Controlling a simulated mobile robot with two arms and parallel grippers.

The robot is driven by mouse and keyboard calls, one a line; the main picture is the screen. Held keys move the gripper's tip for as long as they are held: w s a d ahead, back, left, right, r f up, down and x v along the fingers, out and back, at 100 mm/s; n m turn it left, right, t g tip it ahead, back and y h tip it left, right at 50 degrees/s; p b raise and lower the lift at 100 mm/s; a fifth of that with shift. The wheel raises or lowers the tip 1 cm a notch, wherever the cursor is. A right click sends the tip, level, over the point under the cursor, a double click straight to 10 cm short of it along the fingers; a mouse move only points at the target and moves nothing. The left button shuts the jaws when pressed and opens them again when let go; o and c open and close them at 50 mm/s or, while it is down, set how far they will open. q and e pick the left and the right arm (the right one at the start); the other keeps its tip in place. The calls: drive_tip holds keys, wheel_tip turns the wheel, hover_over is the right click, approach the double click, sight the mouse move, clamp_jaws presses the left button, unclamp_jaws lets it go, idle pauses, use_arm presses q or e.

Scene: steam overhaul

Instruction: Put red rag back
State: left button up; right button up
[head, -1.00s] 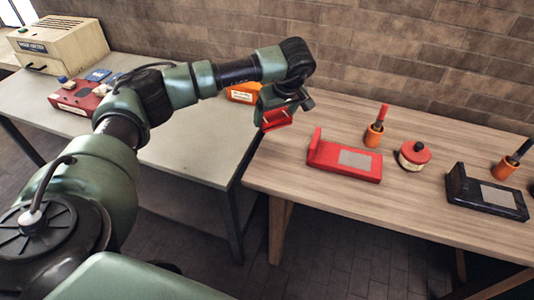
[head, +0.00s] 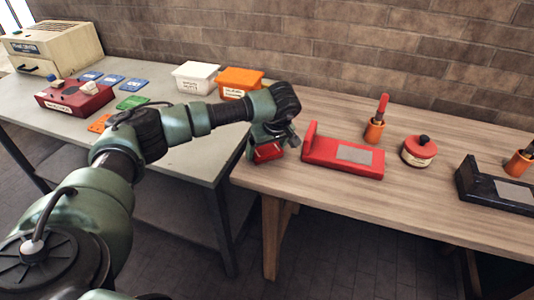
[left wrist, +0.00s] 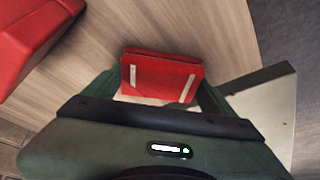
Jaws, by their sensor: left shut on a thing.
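A red folded piece, which looks like the red rag (head: 267,153), is in my left gripper (head: 266,155) above the left end of the wooden table. In the left wrist view the red rag (left wrist: 162,77) sits between the fingers of my left gripper (left wrist: 163,86), with two pale strips on its face. The gripper is shut on it. I cannot tell whether the rag touches the table. A red block-shaped stand (head: 327,157) with a grey plate lies just right of the gripper; its edge shows in the left wrist view (left wrist: 32,38). My right gripper is out of view.
The wooden table (head: 330,195) also holds an orange cup (head: 374,131) with a red-handled tool, a red-lidded jar (head: 419,152) and a black stand (head: 490,188). The grey table (head: 185,160) at left holds a white box (head: 195,77), an orange box (head: 238,82) and a red case (head: 75,98).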

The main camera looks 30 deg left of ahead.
use_arm(q)
drive_tip(key=shift+r, duration=0.1)
drive_tip(key=shift+a, duration=0.1)
drive_tip(key=o, duration=1)
drive_tip(key=shift+o, duration=0.2)
drive_tip(key=shift+r, duration=0.1)
drive_tip(key=p+v, duration=0.8)
drive_tip(key=v, duration=0.4)
drive_tip(key=shift+p, duration=0.4)
drive_tip(key=shift+s, duration=0.15)
